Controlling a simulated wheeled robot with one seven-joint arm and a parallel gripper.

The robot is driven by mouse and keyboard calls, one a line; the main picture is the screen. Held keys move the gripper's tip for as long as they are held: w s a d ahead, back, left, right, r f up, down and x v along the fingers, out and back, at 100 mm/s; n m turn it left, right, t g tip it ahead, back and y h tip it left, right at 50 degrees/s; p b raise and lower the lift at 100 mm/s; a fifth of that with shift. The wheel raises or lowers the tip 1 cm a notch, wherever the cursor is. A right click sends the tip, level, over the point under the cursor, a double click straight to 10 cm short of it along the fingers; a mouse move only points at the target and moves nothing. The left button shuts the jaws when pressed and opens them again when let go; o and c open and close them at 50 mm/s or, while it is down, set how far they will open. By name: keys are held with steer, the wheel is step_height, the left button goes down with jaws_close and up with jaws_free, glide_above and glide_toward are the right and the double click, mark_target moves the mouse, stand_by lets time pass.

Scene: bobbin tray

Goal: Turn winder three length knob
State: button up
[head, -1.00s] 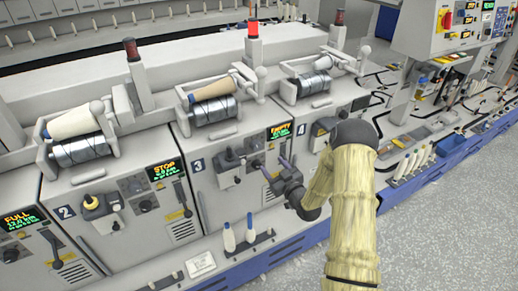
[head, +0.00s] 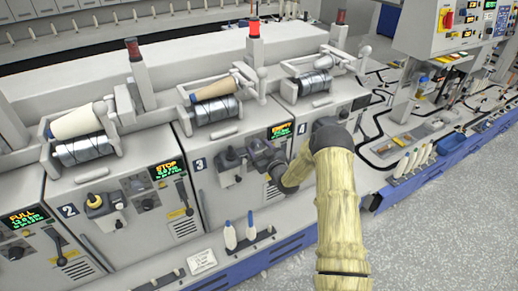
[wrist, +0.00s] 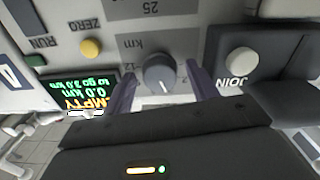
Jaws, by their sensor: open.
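The length knob (wrist: 159,73) is a round grey dial with a light pointer line, below the "km" and "25" marks in the wrist view. My gripper (wrist: 161,80) is open, with one purple finger on each side of the knob; I cannot tell whether either touches it. In the head view my gripper (head: 262,156) is at the front panel of winder three (head: 207,183), right of its "3" label, and hides the knob. Winder three's display (head: 281,131) reads EMPTY; in the wrist view this display (wrist: 85,92) reads 0.0 km and is upside down.
In the wrist view, a yellow ZERO button (wrist: 91,47), a green RUN button (wrist: 36,60) and a white JOIN button (wrist: 240,62) surround the knob. Small bobbins (head: 230,236) stand on the ledge below winder three. A red lamp (head: 254,27) is lit above.

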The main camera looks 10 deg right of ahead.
steer(key=shift+c, duration=0.2)
steer(key=c, duration=0.9)
steer(key=shift+c, duration=0.2)
steer(key=shift+f+m+b, duration=0.1)
steer(key=shift+m+b, duration=0.2)
steer(key=shift+m, duration=0.1)
steer(key=m+b, duration=0.2)
steer(key=m, duration=0.1)
steer(key=m+b, duration=0.2)
steer(key=m, duration=0.1)
steer(key=shift+m, duration=0.4)
steer(key=m+b, duration=0.1)
steer(key=m, duration=0.3)
steer(key=shift+m+b, duration=0.8)
steer(key=shift+m, duration=1.4)
